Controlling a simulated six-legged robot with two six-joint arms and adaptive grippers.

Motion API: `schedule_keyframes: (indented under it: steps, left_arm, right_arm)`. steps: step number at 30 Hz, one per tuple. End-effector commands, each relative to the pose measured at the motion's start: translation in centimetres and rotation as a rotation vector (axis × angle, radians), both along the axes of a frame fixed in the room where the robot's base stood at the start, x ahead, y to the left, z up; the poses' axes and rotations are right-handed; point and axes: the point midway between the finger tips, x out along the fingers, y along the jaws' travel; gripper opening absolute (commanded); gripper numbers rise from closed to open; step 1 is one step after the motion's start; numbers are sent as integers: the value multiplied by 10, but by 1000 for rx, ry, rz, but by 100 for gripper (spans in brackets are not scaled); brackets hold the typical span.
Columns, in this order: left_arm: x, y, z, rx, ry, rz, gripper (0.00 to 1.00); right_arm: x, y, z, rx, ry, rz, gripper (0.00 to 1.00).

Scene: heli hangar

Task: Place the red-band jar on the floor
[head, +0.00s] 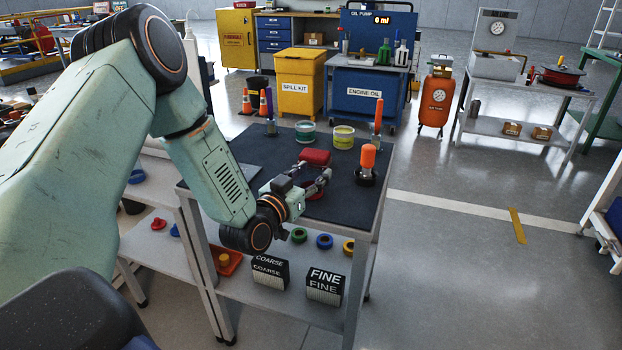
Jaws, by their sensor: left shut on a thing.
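The red-band jar (315,157) shows as a red part just behind my left gripper, over the dark mat of the workbench. My left gripper (319,182) is shut on the jar. The fingers hide most of its body, and I cannot tell whether it touches the mat. The grey floor (450,255) is open to the right of the bench. My right gripper is not in view.
On the workbench (350,214) stand a green-band jar (305,132), a yellow-band jar (343,138) and orange-handled tools, one (367,160) right of my gripper. Boxes marked FINE (325,284) and COARSE (270,271) sit on the lower shelf.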

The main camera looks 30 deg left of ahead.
Motion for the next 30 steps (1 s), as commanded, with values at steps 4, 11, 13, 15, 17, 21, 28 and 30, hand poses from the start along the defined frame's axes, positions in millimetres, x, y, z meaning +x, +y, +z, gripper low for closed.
schedule_keyframes:
  steps: [4, 11, 13, 15, 17, 21, 28, 30]
  left_arm:
    - [0, 0, 2, 0, 0, 0, 11]
    - [0, 0, -2, 0, 1, 0, 51]
    - [0, 0, -2, 0, 1, 0, 57]
    - [0, 0, -2, 0, 1, 0, 62]
    - [0, 0, -2, 0, 1, 0, 68]
    - [0, 0, -2, 0, 1, 0, 71]
    - [0, 0, 0, 0, 0, 0, 71]
    - [0, 0, 4, 0, 0, 0, 71]
  right_arm:
    - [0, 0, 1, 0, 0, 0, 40]
    - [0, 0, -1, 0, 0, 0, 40]
    - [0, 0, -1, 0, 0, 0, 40]
    - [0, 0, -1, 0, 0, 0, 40]
    - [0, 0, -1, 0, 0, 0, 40]
    - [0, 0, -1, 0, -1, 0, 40]
    - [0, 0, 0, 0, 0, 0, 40]
    - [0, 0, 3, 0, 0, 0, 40]
